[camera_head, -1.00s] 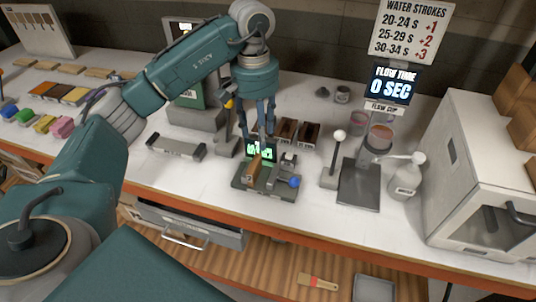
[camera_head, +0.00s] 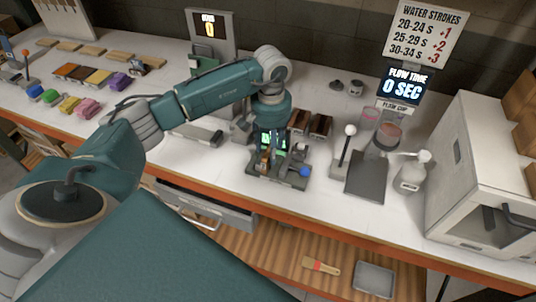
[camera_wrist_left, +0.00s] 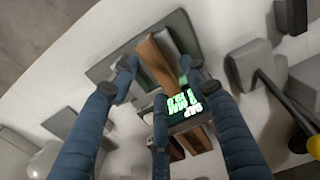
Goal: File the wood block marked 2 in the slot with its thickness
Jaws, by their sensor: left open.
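A brown wood block (camera_head: 264,158) stands on a dark gauge fixture (camera_head: 258,184) with a lit green screen, on the white bench. No number on the block is readable. My left gripper (camera_head: 268,142) points down over the fixture, open. In the left wrist view the block (camera_wrist_left: 155,62) shows between the spread fingers of the gripper (camera_wrist_left: 160,68), and I see no firm grip on it. The green readout (camera_wrist_left: 182,105) is partly hidden by a finger. Two dark brown, labelled bins (camera_head: 310,124) stand just behind the fixture. My right gripper is not in view.
Coloured blocks (camera_head: 85,78) lie at left. A grey bar (camera_head: 197,134) lies left of the fixture. A drawer (camera_head: 207,208) is below the bench front.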

